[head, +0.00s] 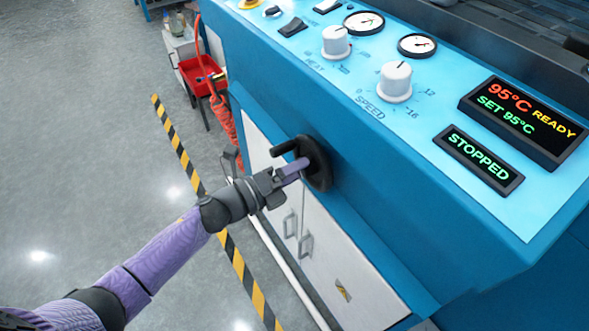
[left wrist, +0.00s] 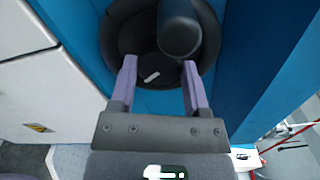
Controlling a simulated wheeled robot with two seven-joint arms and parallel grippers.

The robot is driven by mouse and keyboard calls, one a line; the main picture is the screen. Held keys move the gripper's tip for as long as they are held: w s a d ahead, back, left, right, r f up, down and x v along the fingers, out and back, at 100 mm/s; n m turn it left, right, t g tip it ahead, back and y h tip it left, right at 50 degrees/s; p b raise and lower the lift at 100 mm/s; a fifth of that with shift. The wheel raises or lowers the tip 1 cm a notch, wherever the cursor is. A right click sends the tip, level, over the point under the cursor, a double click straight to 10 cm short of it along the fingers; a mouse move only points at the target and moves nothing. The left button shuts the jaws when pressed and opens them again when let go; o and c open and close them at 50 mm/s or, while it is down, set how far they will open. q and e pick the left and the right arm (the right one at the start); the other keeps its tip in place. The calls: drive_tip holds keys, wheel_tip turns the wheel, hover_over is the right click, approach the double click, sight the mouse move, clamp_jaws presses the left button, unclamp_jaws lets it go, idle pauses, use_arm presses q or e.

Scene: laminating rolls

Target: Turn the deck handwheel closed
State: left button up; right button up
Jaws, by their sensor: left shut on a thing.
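The deck handwheel (head: 320,172) is a black disc with a short black handle (head: 284,147), mounted on the blue front of the machine above the white cabinet doors. My left gripper (head: 297,168) reaches it from the left, with its purple fingers at the wheel's face. In the left wrist view, the two fingers (left wrist: 158,72) stand apart across the handwheel (left wrist: 120,38), with the round handle (left wrist: 180,28) near the right finger. The gripper is shut on the handwheel; the exact contact is hard to see. My right gripper is not in view.
The control panel has a SPEED knob (head: 395,82), gauges, a display (head: 523,122) reading 95°C READY, and a sign (head: 478,159) reading STOPPED. White cabinet doors (head: 325,265) lie below the wheel. A red tray (head: 200,75) stands far left.

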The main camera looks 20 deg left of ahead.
use_arm(q)
drive_tip(key=o, duration=1.2)
drive_tip(key=shift+o, duration=0.4)
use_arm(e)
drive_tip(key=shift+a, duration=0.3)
use_arm(q)
drive_tip(key=shift+s+a, duration=0.1)
drive_tip(key=p+v, duration=0.2)
drive_tip(key=v, duration=0.7)
drive_tip(key=shift+s+a, duration=0.2)
drive_tip(key=shift+s, duration=0.1)
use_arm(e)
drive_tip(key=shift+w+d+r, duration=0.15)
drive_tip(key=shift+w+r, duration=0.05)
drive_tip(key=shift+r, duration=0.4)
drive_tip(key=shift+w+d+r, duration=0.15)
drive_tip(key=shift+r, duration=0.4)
